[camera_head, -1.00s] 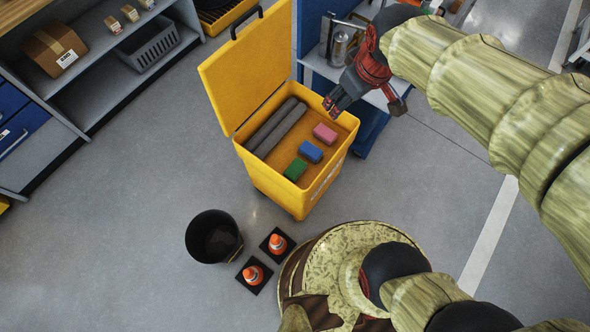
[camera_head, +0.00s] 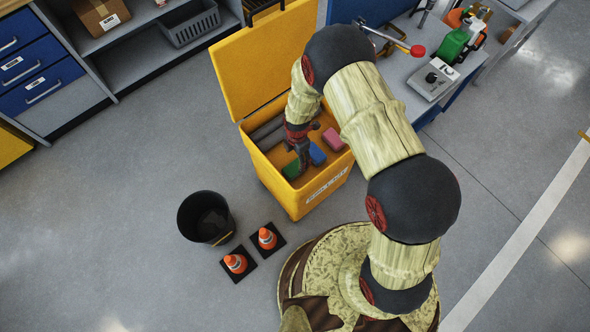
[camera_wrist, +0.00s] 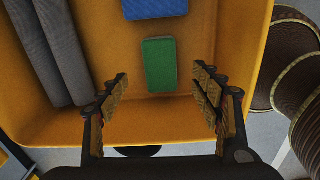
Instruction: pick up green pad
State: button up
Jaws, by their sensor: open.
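The green pad (camera_wrist: 159,64) lies flat on the floor of the yellow bin. In the wrist view it sits just beyond and between my two fingers, not touching either. In the head view the green pad (camera_head: 291,170) is partly hidden by my gripper (camera_head: 299,158), which is inside or just above the bin opening. In the wrist view my gripper (camera_wrist: 162,108) is open, its fingers spread wider than the pad, with nothing between them.
The yellow bin (camera_head: 324,190) has its lid (camera_head: 262,65) raised. A blue pad (camera_wrist: 155,8) lies beyond the green one, and a pink pad (camera_head: 333,139) lies farther along. Grey rolls (camera_wrist: 50,50) lie along the left side. A black bucket (camera_head: 205,217) and two cones stand outside.

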aim_at(296, 166)
jog(key=shift+n, duration=0.3)
jog(key=f, duration=0.2)
jog(key=f+b, duration=0.1)
jog(key=f, duration=0.1)
jog(key=shift+s, duration=0.3)
jog(key=shift+w+a+f+b, duration=0.15)
jog(key=shift+f+b, duration=0.55)
jog(key=shift+f, duration=0.65)
jog(key=shift+w+f+b, duration=0.1)
jog(key=shift+f+b, duration=0.6)
jog(key=shift+f, duration=0.65)
jog(key=shift+r, duration=0.1)
jog(key=shift+c, duration=0.8)
jog(key=c, duration=1)
jog(key=shift+c, duration=0.2)
notch_tip(296, 166, up, 10)
jog(key=p, duration=0.4)
